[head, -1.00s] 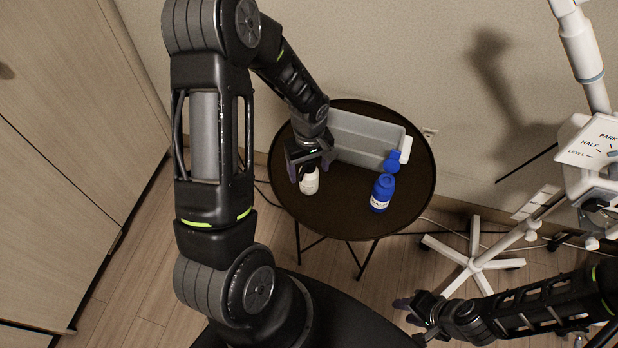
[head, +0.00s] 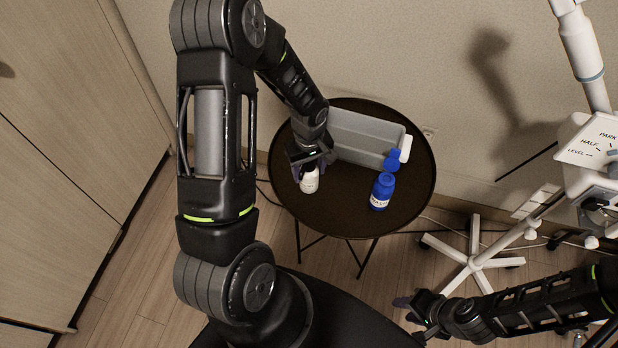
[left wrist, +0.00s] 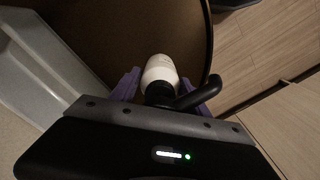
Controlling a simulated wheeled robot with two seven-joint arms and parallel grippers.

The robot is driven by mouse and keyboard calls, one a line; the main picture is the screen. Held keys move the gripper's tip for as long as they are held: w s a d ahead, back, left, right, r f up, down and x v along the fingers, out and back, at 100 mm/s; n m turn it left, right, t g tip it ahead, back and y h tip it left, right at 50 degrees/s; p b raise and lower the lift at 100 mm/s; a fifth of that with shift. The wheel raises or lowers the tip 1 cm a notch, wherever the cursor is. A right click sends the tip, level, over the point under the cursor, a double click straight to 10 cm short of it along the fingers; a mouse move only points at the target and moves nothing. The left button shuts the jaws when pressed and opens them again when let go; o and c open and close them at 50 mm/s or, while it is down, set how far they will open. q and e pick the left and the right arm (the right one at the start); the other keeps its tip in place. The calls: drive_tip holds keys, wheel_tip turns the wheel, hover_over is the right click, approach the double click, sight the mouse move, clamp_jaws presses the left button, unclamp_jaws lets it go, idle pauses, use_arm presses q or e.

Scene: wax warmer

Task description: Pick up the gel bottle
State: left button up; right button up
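A small white bottle with a black pump top (head: 309,182) stands on the left front part of the round table. It also shows in the left wrist view (left wrist: 160,71), its black spout pointing right. My left gripper (head: 309,172) is over its top. In the left wrist view its purple fingers (left wrist: 165,88) are apart on either side of the pump, with gaps beside it. A blue bottle with a white label (head: 382,191) stands on the right of the table. My right gripper (head: 408,308) is low at the right, away from the table; its opening is unclear.
The dark round table (head: 345,220) also holds a grey tray (head: 360,140) at the back, with a blue-topped item (head: 393,160) and a white item (head: 405,148) at its right end. A white wheeled stand (head: 475,262) is at the right.

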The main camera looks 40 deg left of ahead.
use_arm(q)
clamp_jaws()
idle(0.3)
drive_tip(key=shift+r, duration=0.1)
wheel_tip(320, 180, up, 10)
drive_tip(key=shift+f+b, duration=0.1)
drive_tip(key=shift+b, duration=0.35)
idle(0.6)
